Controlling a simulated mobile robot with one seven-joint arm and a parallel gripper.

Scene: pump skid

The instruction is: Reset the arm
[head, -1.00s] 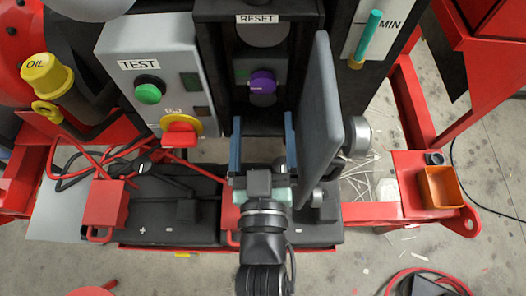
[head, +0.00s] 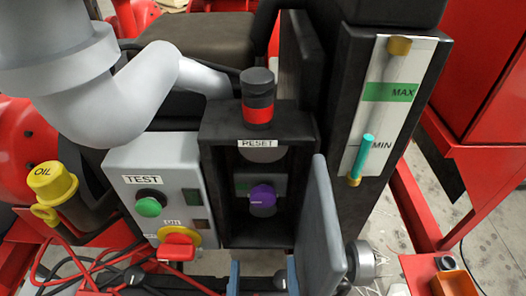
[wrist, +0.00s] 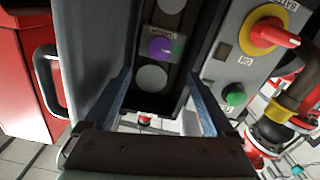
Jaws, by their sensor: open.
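The black RESET box (head: 218,150) stands open in the middle of the head view. A purple knob (head: 262,196) sits inside it, between two grey round parts. The knob also shows in the wrist view (wrist: 160,47), which is upside down. The box's grey door (head: 322,235) stands swung open on the right. My gripper (head: 263,278) is open and empty at the bottom edge of the head view, below and in front of the box; most of it is cut off. In the wrist view its blue fingers (wrist: 158,74) are apart, with the knob beyond them.
Left of the box is a grey TEST panel (head: 160,170) with a green button (head: 149,204) and a red switch (head: 177,246) on yellow. A red and black beacon (head: 257,98) tops the box. A level gauge (head: 385,105) stands right. A grey pipe (head: 130,100) runs upper left.

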